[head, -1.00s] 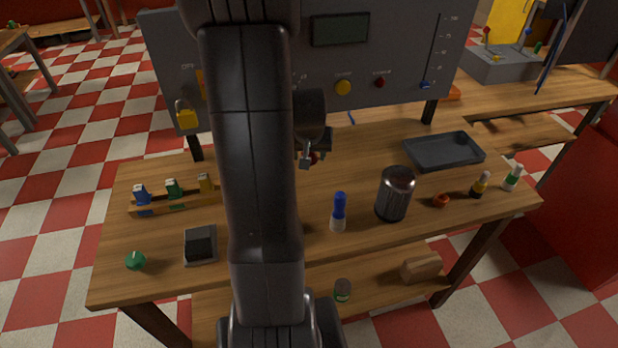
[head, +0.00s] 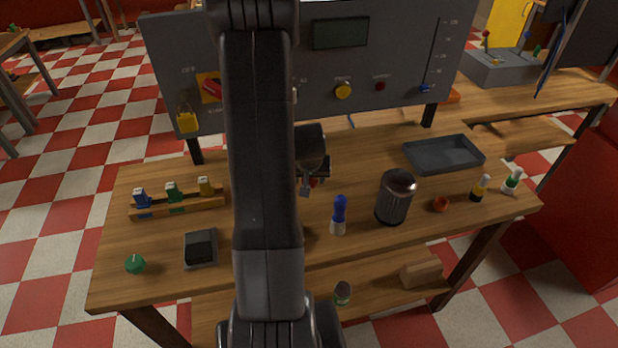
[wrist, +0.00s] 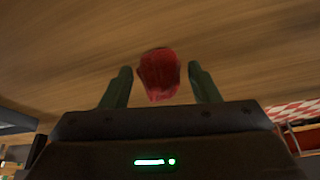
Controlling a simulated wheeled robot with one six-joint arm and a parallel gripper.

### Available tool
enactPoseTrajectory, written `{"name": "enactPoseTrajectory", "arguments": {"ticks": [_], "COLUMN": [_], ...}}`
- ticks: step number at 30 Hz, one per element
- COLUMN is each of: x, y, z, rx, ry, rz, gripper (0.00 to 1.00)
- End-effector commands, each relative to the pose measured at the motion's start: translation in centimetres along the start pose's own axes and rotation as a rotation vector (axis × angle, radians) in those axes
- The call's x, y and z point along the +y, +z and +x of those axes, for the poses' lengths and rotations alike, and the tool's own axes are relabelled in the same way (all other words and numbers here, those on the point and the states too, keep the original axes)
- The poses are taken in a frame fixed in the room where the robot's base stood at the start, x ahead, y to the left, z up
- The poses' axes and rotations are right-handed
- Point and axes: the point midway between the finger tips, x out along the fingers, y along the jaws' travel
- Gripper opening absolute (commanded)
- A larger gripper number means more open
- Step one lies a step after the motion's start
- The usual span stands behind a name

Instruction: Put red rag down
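The red rag (wrist: 158,75) shows in the wrist view as a small crumpled bundle between my two green fingers. A gap shows on each side of it, so my gripper (wrist: 160,72) looks open around it. Wooden tabletop fills the view behind the rag. In the head view my gripper (head: 309,188) points down over the middle of the table, and a bit of red rag (head: 314,182) shows beside a finger. My arm hides part of that area. I cannot tell whether the rag touches the table.
A blue-and-white bottle (head: 339,215) and a dark metal canister (head: 395,197) stand in front and to the right. A black tray (head: 443,154) lies at the back right. A wooden rack (head: 178,203) and a black box (head: 201,247) are on the left. The control panel (head: 400,60) rises behind.

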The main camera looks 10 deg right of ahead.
Motion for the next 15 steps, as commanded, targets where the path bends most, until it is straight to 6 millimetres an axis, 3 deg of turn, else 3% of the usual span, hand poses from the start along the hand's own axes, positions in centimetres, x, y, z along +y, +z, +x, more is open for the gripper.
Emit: {"name": "enactPoseTrajectory", "arguments": {"ticks": [1,3,15], "x": [0.0,0.0,0.0], "y": [0.19,0.17,0.13], "z": [0.12,0.11,0.16], "rx": [-0.004,-0.004,-0.002], "ry": [0.0,0.0,0.0], "rz": [0.0,0.0,0.0], "gripper": [0.65,0.75,0.75]}}
